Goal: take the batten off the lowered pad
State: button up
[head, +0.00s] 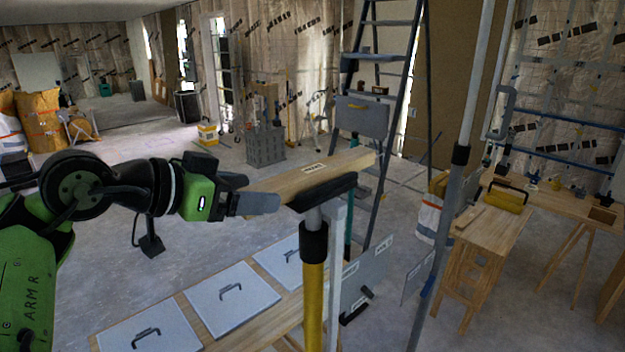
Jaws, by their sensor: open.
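The batten (345,162) is a pale wooden bar with a small label. It lies across the black pad (322,192) on top of a yellow and grey support pole (314,285). My gripper (262,204) is at the batten's left end, its grey fingers pointing right. The fingers are open, and the batten's near end shows beside and partly behind them. I cannot tell whether the fingers touch the wood or whether the end sits between them.
A bench with several grey handled panels (232,292) stands below. A stepladder (385,75) is behind the batten. A grey pole (450,190) rises at the right, near a wooden stool (485,235) and a workbench (570,205). Open floor (190,225) lies behind my arm.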

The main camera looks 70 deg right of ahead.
aim_at(288, 184)
jog(key=x, duration=0.2)
jog(key=shift+s+d+f, duration=0.15)
jog(key=shift+s+d, duration=0.05)
jog(key=shift+w, duration=0.2)
jog(key=shift+a, duration=0.1)
jog(key=shift+c, duration=0.9)
jog(key=c, duration=1)
jog(key=shift+r, duration=0.2)
